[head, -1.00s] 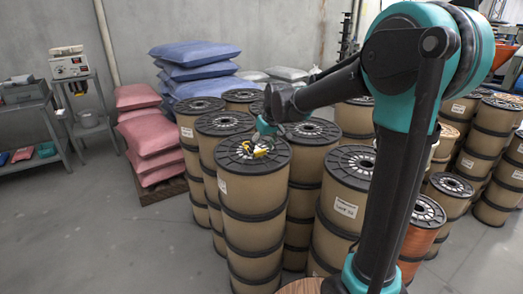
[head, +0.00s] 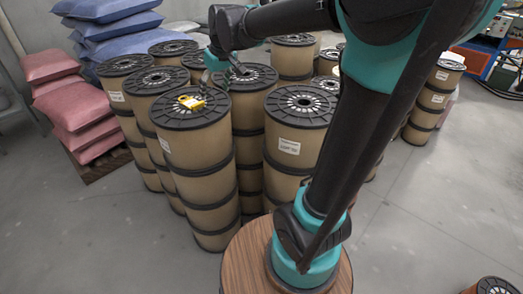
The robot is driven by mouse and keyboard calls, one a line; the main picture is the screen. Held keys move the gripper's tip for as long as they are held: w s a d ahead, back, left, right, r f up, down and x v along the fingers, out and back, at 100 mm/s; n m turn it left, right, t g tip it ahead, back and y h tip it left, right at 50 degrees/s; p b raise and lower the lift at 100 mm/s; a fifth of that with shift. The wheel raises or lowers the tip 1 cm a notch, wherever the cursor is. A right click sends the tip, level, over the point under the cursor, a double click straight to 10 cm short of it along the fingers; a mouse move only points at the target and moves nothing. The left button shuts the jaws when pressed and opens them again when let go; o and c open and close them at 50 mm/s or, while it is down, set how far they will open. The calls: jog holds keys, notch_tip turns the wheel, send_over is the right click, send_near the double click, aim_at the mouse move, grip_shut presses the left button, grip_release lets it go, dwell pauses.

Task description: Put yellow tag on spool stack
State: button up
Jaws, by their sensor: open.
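The yellow tag (head: 190,102) lies on the black top of the front spool stack (head: 200,150), a column of tan spools with black rims. My gripper (head: 218,82) is just to the right of and above the tag, over the rear right part of that stack's top. Its fingers are small and dark in the picture, and I see a gap between it and the tag. The gripper is open and holds nothing that I can see.
Other spool stacks stand close around, one to the right (head: 298,135) and several behind. Pink sacks (head: 75,110) and blue sacks (head: 110,25) are piled at the left. The grey floor (head: 100,235) is clear at the front left.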

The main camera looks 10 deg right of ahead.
jog(key=s+d+f+m+h, duration=0.1)
jog(key=s+d+f+m, duration=0.2)
jog(key=s+d+f, duration=0.4)
jog(key=s+d+f+m+h, duration=0.1)
jog(key=s+d+f+m, duration=0.1)
jog(key=s+d+f, duration=0.6)
jog(key=s+f, duration=0.6)
jog(key=shift+m, duration=0.4)
jog(key=shift+r, duration=0.1)
